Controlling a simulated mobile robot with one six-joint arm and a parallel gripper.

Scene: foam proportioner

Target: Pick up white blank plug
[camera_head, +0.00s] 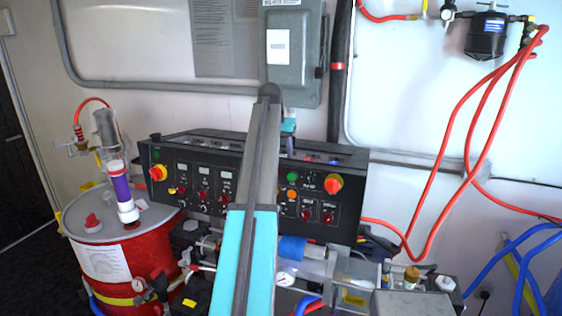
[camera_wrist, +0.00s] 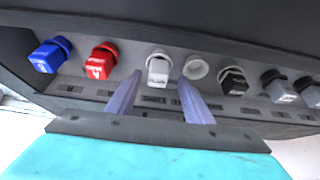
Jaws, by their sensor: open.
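My gripper (camera_wrist: 161,78) is open and empty. Its two purple fingers appear on either side of the white plug, left and right; I cannot tell how far the tips are from it. In the head view, a bit of my gripper (camera_head: 289,143) shows above the black control panel (camera_head: 190,170), mostly hidden behind my arm. The white plug cannot be made out there.
Beside the white plug are a red plug (camera_wrist: 101,60), a blue plug (camera_wrist: 49,55), an open white round socket (camera_wrist: 196,68), a black plug (camera_wrist: 233,80) and grey plugs (camera_wrist: 279,87). A grey switch box (camera_head: 295,55) hangs on the wall above. A red drum (camera_head: 120,245) stands left.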

